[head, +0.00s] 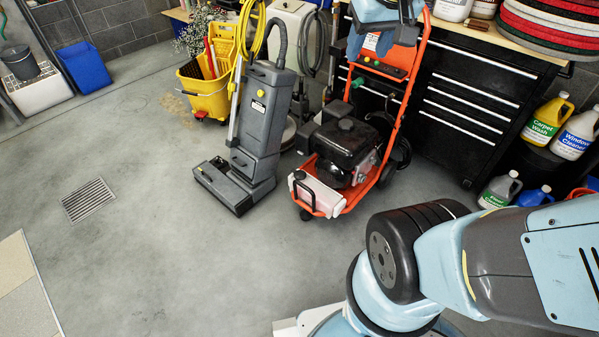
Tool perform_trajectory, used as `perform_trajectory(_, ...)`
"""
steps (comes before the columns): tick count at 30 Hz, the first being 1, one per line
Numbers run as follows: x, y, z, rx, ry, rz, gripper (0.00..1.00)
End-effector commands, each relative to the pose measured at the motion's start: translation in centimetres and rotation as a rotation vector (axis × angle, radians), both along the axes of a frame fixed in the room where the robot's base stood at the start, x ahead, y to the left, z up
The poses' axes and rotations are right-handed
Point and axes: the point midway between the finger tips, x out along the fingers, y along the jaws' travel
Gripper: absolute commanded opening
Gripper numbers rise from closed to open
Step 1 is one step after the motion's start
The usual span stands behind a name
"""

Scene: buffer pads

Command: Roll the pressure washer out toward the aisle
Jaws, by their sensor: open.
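The pressure washer (345,150) stands upright on the concrete floor at centre. It has an orange frame, a black engine, a pale tank low at the front and dark wheels. Its tall orange handle frame rises to the top edge of the head view. My gripper (385,18), light blue and grey, shows at the top edge, in front of the upper handle frame. It is open. Its fingertips are not clear, and I cannot tell whether it touches the handle. The top of the handle is partly hidden behind it or cut off.
A grey upright floor machine (260,125) stands close on the washer's left, with a yellow mop bucket (205,95) behind. A black drawer cabinet (475,100) is close behind right. Jugs (500,188) stand at right. Open floor (160,240) lies front left, with a drain grate (89,199).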

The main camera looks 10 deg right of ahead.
Motion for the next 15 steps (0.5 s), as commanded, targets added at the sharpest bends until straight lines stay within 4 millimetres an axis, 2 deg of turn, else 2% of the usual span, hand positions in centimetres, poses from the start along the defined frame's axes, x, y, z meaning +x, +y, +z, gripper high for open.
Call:
perform_trajectory(1,1.6,0.0,-0.2,-0.007,0.013,0.006,0.48)
perform_trajectory(8,8.4,-0.2,-1.3,-0.045,0.049,0.035,0.48)
perform_trajectory(15,15.6,-0.3,-3.9,-0.084,0.088,0.070,0.48)
